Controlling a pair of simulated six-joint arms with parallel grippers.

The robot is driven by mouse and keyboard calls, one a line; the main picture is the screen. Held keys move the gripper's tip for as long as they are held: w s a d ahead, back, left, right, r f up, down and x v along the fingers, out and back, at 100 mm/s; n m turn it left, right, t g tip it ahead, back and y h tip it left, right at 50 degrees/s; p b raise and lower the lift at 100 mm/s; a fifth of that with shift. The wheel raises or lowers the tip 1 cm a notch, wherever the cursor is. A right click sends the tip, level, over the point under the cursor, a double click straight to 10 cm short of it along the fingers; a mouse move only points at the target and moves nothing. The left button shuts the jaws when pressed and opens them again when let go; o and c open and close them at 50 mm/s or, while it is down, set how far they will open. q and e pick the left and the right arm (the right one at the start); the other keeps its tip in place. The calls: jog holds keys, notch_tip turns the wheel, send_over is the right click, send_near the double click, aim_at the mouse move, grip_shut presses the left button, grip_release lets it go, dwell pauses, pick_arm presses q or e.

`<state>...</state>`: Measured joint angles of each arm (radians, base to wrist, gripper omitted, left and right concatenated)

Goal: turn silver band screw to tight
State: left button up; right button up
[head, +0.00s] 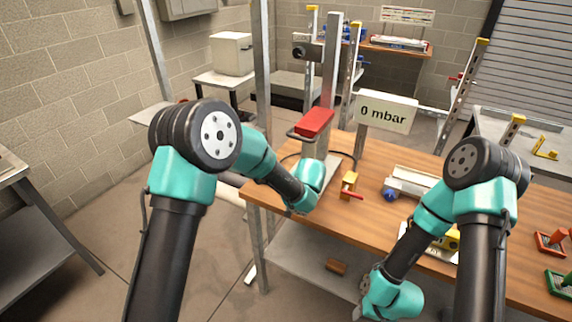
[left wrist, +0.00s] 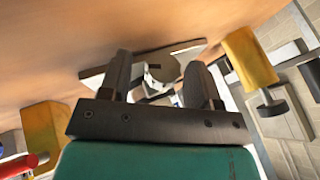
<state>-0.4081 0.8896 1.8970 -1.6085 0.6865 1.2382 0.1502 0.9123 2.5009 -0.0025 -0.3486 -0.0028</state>
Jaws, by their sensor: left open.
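My left gripper (left wrist: 158,62) is open, with its two dark fingers apart in the left wrist view. A round silver-grey part (left wrist: 162,68) shows between and beyond the fingertips, with a small dark spot on it. I cannot tell whether it is the silver band screw, or whether the fingers touch it. In the head view my left wrist stands over the table's left end and hides its fingers. My right arm hangs low at the table's front edge. Its gripper is mostly hidden at the bottom of the head view, and its fingers cannot be made out.
A yellow valve with a red lever (head: 351,185) stands right of my left wrist on the wooden table (head: 385,160). A sign (head: 386,112) reads "0 mbar". A white unit (head: 412,182) lies further right.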

pick_arm(q)
jog(key=shift+w+a+r+n+g+h, duration=0.1)
jog(key=shift+a+n+g+h, duration=0.1)
jog(key=shift+g+h, duration=0.55)
jog(key=shift+w+a+n+g+h, duration=0.15)
jog(key=shift+n+g+h, duration=0.1)
jog(key=shift+h, duration=0.9)
jog(key=shift+h, duration=0.3)
jog(key=v, duration=1.7)
jog(key=shift+r, duration=0.3)
jog(key=shift+f, duration=0.1)
jog(key=s+a+f+n+g+h, duration=0.1)
jog(key=s+a+f, duration=0.2)
jog(key=f, duration=0.5)
jog(key=s+a+f+n+g, duration=0.1)
jog(key=s+a+f, duration=0.15)
jog(key=f, duration=0.45)
jog(key=s+a+f+n+g+h, duration=0.15)
jog(key=a+f, duration=0.25)
jog(key=f, duration=0.4)
jog(key=s+a+f+n, duration=0.1)
jog(key=s+a+f, duration=0.4)
jog(key=s, duration=0.5)
jog(key=s+a+f+n, duration=0.2)
jog(key=s+a+f, duration=0.3)
jog(key=s+f, duration=0.4)
jog(key=shift+s+n+y, duration=0.3)
jog(key=shift+s+y, duration=0.05)
jog(key=shift+s, duration=0.2)
